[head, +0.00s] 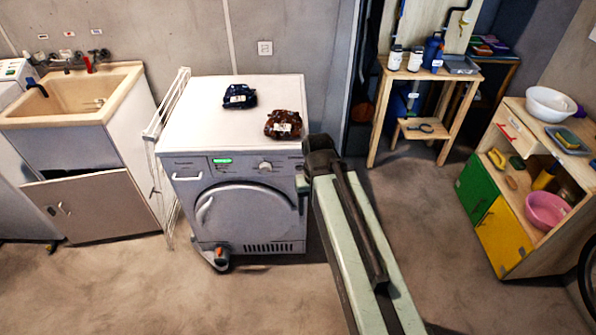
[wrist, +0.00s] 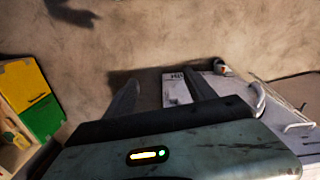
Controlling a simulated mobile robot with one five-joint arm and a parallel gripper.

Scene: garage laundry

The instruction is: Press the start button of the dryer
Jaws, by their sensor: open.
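The dryer (head: 245,215) is a white front-loader with a round door, a lit green display (head: 222,161) and a knob (head: 265,166) on its front panel. My arm covers its right front edge in the head view, and I cannot make out a start button. In the wrist view part of the dryer (wrist: 177,92) shows between and right of the fingers. My gripper (wrist: 163,85) is open, its two dark fingers spread with nothing held. It is near the dryer's right front; whether it touches is unclear.
Dark blue (head: 240,96) and brown (head: 284,124) bundles lie on the dryer top. A drying rack (head: 166,150) and sink (head: 75,100) stand left. A wooden shelf (head: 395,70) and coloured cabinet (head: 500,237) stand right. An orange-grey item (head: 220,259) is at the dryer's foot.

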